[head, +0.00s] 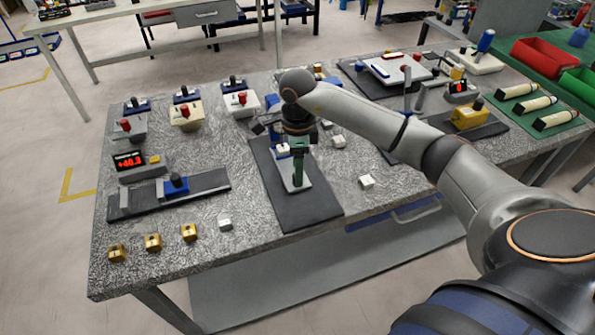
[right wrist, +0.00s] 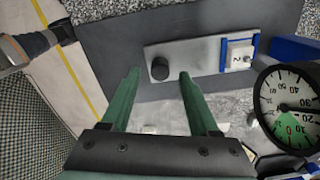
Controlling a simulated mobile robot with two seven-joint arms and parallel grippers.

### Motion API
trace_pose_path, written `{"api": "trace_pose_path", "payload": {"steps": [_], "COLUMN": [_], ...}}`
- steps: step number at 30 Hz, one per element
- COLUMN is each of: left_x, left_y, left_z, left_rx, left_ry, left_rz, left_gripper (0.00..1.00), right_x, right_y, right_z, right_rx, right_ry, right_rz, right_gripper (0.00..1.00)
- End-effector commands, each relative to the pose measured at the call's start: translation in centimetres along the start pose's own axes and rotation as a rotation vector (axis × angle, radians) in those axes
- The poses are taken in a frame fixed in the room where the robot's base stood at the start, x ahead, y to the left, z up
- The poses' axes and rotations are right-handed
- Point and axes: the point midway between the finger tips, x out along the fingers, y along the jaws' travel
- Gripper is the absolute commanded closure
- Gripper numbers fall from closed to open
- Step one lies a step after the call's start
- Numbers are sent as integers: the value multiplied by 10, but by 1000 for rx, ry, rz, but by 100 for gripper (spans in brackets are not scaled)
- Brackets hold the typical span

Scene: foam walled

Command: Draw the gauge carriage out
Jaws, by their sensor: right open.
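The gauge carriage is a pale grey plate (right wrist: 195,58) with a black knob (right wrist: 160,69) near one end. A white block marked 2 (right wrist: 238,55) sits between blue pieces at its other end. In the head view the plate (head: 304,183) lies on a dark base (head: 310,209), partly hidden by my right gripper (head: 298,183). In the right wrist view this gripper (right wrist: 159,73) is open, its green fingertips on either side of the knob in the picture. I cannot tell whether they touch it. A round dial gauge (right wrist: 290,105) stands beside the plate. My left gripper is not in view.
A red-lit display (head: 129,160) and a blue carriage (head: 175,186) on a dark rail stand at the left. Brass blocks (head: 153,243) line the front left edge. A small white block (head: 366,181) lies right of the base. Red-knobbed fixtures (head: 185,114) stand behind.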

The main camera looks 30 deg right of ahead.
Motion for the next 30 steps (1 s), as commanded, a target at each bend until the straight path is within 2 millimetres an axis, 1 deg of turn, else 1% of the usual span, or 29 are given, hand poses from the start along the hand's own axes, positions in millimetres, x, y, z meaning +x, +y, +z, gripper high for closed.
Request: {"api": "trace_pose_path", "payload": {"steps": [1,3,6,9,16,17,30], "left_x": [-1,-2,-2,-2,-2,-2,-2], "left_y": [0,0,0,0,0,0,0], "left_z": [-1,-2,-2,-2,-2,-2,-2], "left_rx": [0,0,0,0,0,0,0], "left_ry": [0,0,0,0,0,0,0], "left_rz": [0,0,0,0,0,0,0], "left_gripper": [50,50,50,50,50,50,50], "right_x": [7,15,23,26,26,26,26], "right_y": [1,0,0,0,0,0,0], "right_z": [0,0,0,0,0,0,0], "right_rx": [0,-1,0,0,-1,-1,-1], "right_ry": [0,-1,0,-1,-2,-2,-2], "right_rz": [3,2,1,0,0,0,0], "right_gripper": [39,39,39,39,39,41,90]}}
